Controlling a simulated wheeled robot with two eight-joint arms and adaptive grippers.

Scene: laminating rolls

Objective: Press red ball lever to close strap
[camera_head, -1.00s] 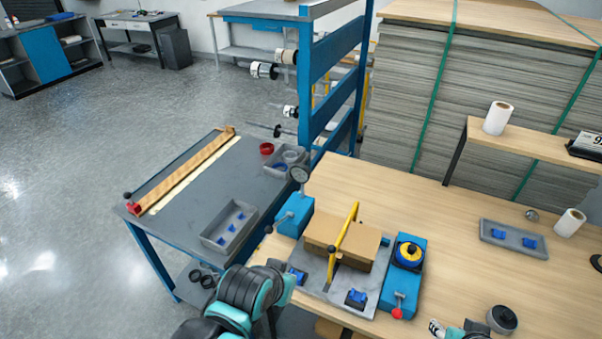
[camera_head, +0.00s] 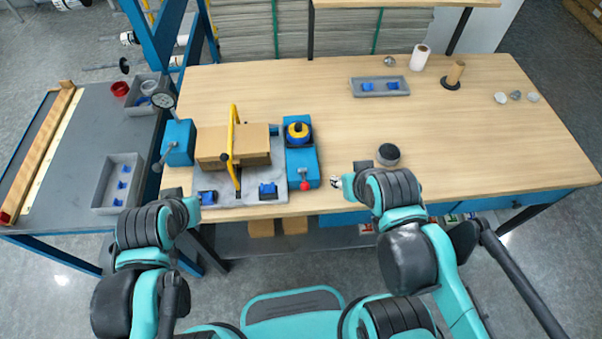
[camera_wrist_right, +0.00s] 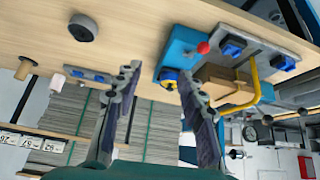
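The red ball lever (camera_head: 305,186) stands at the front of a blue unit (camera_head: 302,165) on the wooden workbench; the wrist view also shows the red ball (camera_wrist_right: 203,47). A yellow strap-like arch (camera_head: 232,150) spans a cardboard box (camera_head: 212,146) on a grey plate (camera_head: 240,197). My right gripper (camera_head: 337,182) is just right of the lever, apart from it. In the wrist view my right gripper (camera_wrist_right: 158,78) has its fingers spread and empty, the ball beyond one fingertip.
A blue unit with a gauge (camera_head: 178,145) stands left of the box. A dark round roll (camera_head: 388,154) sits right of my right gripper. A grey tray (camera_head: 380,87) with blue pieces lies behind. The bench's right side is largely clear.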

